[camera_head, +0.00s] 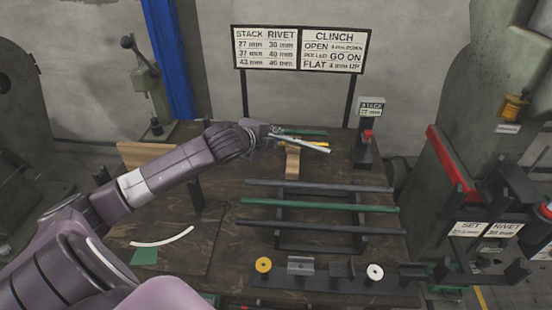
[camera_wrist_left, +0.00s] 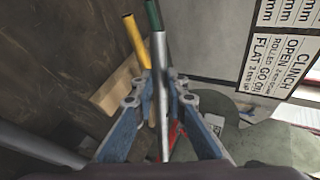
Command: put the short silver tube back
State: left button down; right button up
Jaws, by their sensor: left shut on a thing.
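My left gripper (camera_head: 272,135) is over the back middle of the bench. In the left wrist view its fingers (camera_wrist_left: 163,103) are shut on a silver tube (camera_wrist_left: 161,62). The silver tube (camera_head: 313,146) points right in the head view. A green tube (camera_wrist_left: 152,15) shows at its far end in the wrist view; I cannot tell whether they touch. The green one also shows behind in the head view (camera_head: 305,132). A yellow tube (camera_wrist_left: 133,38) is beside it, near a wooden block (camera_head: 292,165). My right gripper is not in view.
A rack (camera_head: 277,227) holds dark and green rods in front. A stack gauge (camera_head: 366,145) stands to the right, with a sign board (camera_head: 300,49) behind. A strip of small parts (camera_head: 320,281) lies at the front. A press (camera_head: 490,130) stands at the right.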

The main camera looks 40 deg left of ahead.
pick_arm(q)
notch_tip(320, 180, down, 4)
jog(key=shift+r, duration=0.1)
jog(key=shift+f, duration=1.85)
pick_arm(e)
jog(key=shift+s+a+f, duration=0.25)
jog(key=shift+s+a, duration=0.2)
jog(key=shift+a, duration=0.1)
pick_arm(q)
jog(key=c, duration=1.9)
grip_release()
jog(key=shift+f, duration=0.2)
jog(key=shift+c, duration=0.2)
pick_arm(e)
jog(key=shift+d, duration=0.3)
